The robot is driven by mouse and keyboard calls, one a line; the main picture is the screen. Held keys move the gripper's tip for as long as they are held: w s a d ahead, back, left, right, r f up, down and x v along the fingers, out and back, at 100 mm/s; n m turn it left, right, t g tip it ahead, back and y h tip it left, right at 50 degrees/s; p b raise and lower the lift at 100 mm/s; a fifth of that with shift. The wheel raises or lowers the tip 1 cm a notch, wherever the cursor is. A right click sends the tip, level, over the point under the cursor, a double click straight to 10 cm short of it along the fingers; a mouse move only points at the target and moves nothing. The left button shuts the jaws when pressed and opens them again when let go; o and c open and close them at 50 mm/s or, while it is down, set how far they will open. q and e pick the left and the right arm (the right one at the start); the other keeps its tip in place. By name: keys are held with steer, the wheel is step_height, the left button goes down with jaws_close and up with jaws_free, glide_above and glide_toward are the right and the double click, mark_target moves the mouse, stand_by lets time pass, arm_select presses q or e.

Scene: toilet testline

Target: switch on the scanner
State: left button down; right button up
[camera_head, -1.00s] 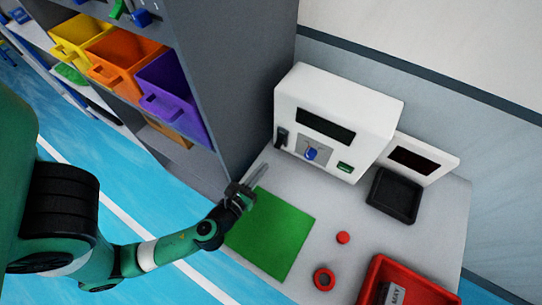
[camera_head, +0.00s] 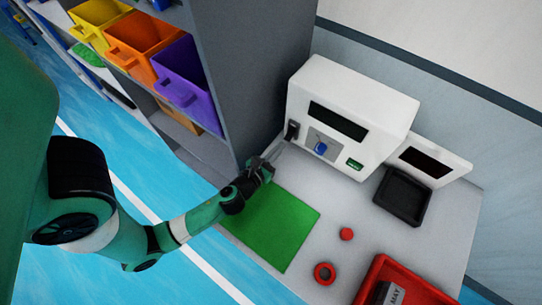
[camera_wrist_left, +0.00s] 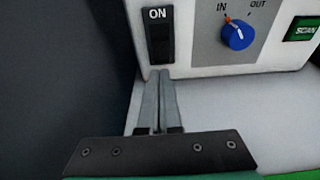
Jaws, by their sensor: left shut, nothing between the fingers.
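The scanner (camera_head: 352,90) is a white box with a dark screen, standing at the back of the table. At its front left is a black rocker switch (camera_head: 292,131); in the left wrist view the switch (camera_wrist_left: 159,37) carries the label ON at its top. A blue knob (camera_wrist_left: 237,35) marked IN and OUT and a green SCAN button (camera_wrist_left: 301,29) sit to its right. My left gripper (camera_head: 279,148) is shut and empty, its fingertips (camera_wrist_left: 160,73) just below the switch's lower end. Whether they touch the panel I cannot tell. My right gripper is not in view.
A green mat (camera_head: 270,228) lies below my left gripper. A black tray (camera_head: 402,196), a red disc (camera_head: 346,234), a red ring (camera_head: 324,273) and a red bin (camera_head: 413,277) are to the right. A grey shelf wall (camera_head: 240,70) rises close on the left.

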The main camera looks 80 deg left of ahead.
arm_select(q)
steer(key=shift+x, duration=1.05)
